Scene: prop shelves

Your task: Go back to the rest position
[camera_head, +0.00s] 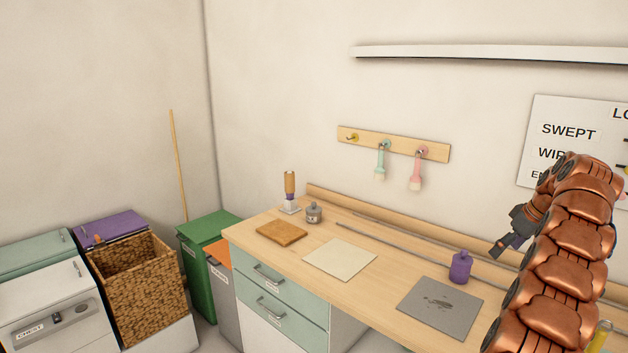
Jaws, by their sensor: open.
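My gripper (503,247) is at the end of my copper-coloured arm on the right side of the head view. It is dark grey and small in the picture, and it points down and left above the back right part of the wooden bench (283,257). Its fingers are partly seen from the side, and nothing shows between them. It appears apart from the purple bottle (460,268), which stands to its lower left.
The bench holds a brown pad (282,232), cream sheet (340,260), grey stained mat (440,305) and grey jar (313,213). A hook rail (435,151) with two hanging brushes and a white shelf (480,54) are on the wall. A wicker basket (140,300) stands left.

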